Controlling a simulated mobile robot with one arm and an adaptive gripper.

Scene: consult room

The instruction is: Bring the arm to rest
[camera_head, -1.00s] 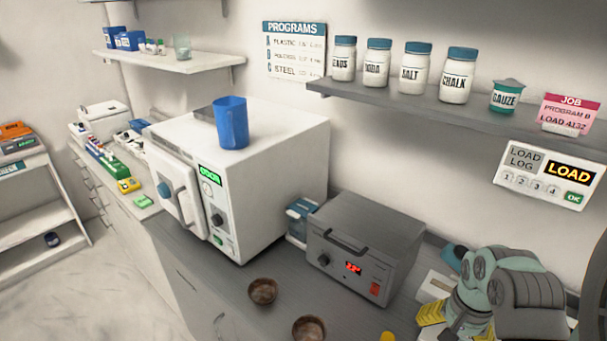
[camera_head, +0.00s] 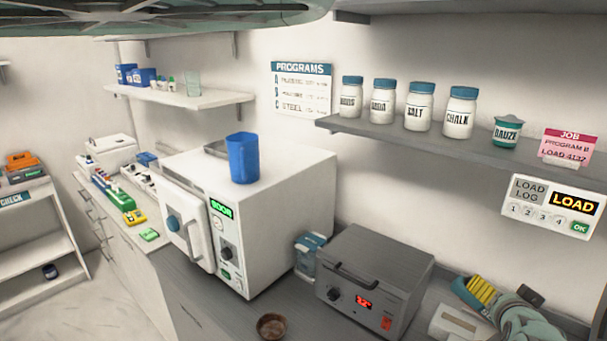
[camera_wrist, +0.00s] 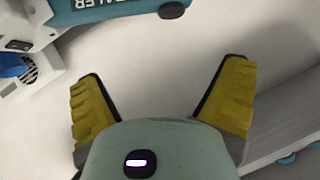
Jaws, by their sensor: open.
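My gripper (camera_head: 482,290) is at the lower right of the head view, beside the grey heater box and over the right end of the counter. Its yellow fingers point up and to the left. In the wrist view the two yellow fingers of my gripper (camera_wrist: 162,90) are spread wide, with nothing between them. Behind the gap is plain pale wall. A white and teal device marked with letters ending "ALER" (camera_wrist: 115,10) shows at the top of the wrist view, beyond the fingers.
The grey heater box (camera_head: 375,275) and the white autoclave (camera_head: 275,190) with a blue cup (camera_head: 243,158) on top stand left of my gripper. A brown bowl (camera_head: 271,327) sits in front. A shelf (camera_head: 440,145) with jars and the load panel (camera_head: 548,205) are above.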

